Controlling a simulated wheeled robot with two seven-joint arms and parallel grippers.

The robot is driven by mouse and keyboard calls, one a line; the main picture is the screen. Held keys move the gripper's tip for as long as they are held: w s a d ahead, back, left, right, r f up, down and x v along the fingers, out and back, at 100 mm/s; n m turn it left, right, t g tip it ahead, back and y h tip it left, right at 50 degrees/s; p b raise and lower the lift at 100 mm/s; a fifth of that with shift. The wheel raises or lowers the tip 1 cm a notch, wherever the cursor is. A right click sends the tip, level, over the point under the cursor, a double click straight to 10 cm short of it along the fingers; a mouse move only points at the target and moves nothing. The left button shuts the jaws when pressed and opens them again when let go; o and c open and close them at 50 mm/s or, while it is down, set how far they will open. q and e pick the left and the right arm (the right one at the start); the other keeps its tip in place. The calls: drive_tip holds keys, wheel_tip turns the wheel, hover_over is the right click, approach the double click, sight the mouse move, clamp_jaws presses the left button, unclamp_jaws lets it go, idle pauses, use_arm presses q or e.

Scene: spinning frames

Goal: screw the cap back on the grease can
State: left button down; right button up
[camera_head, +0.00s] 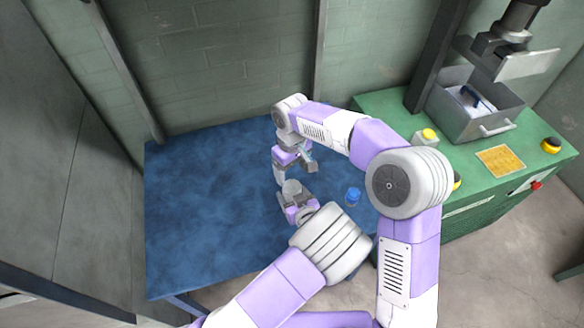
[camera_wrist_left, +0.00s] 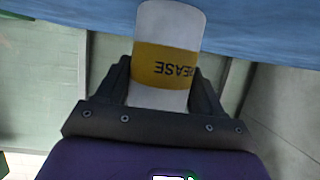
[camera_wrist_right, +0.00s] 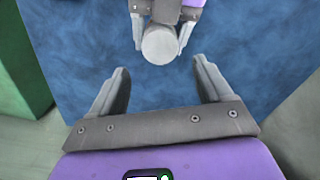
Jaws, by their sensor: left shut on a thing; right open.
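The grease can (camera_wrist_left: 165,100) is white with a yellow band, and its lettering appears upside down in the left wrist view. My left gripper (camera_wrist_left: 160,70) is shut on the can's sides and holds it over the blue table. The can (camera_head: 291,187) is small in the head view. Its round pale grey top (camera_wrist_right: 160,45) faces the right wrist camera; I cannot tell whether a cap is on it. My right gripper (camera_wrist_right: 161,70) is open and empty, above and near the can. A small blue-topped item (camera_head: 353,194) stands on the table to the right; I cannot tell whether it is the cap.
The blue table (camera_head: 200,220) is clear on its left side. A press-like machine (camera_head: 510,50) hangs above the box. A wall stands behind the table.

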sight(292, 187)
wheel_tip(292, 187, down, 8)
drive_tip(key=shift+r, duration=0.25)
drive_tip(key=shift+c, duration=0.4)
drive_tip(key=c, duration=1)
drive_tip(key=o, duration=1.2)
drive_tip(key=shift+c, duration=0.2)
drive_tip(key=shift+r, duration=2.3)
drive_tip(key=o, duration=0.3)
drive_tip(key=shift+r, duration=0.1)
wheel_tip(292, 187, up, 12)
drive_tip(key=shift+f, duration=0.1)
